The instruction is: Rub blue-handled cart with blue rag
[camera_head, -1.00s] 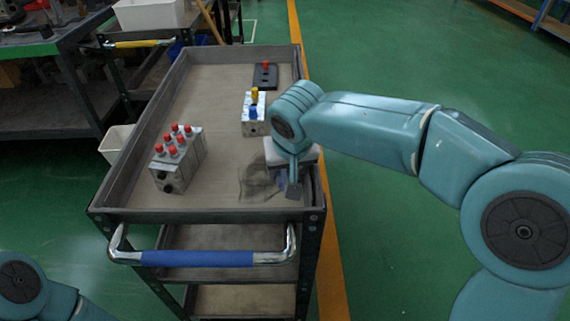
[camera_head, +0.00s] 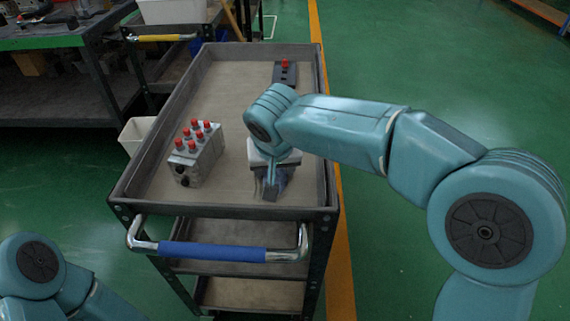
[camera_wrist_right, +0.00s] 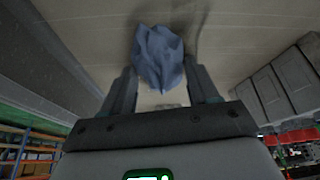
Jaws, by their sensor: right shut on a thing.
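The cart (camera_head: 149,188) has a blue handle (camera_head: 212,251) at its near end and a grey-brown top with a raised rim. My right gripper (camera_head: 271,190) points down over the near right part of the cart top. It is shut on the blue rag (camera_wrist_right: 158,55), which bunches out between the fingers in the right wrist view and appears at or close to the surface. In the head view the gripper mostly hides the rag. My left gripper is out of view; only part of that arm shows at the lower left.
A valve block with several red knobs (camera_head: 196,152) stands left of my right gripper. A dark block with a red knob (camera_head: 285,72) lies at the far right of the cart top. A yellow-handled cart (camera_head: 160,38) stands behind, beside a workbench (camera_head: 60,38).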

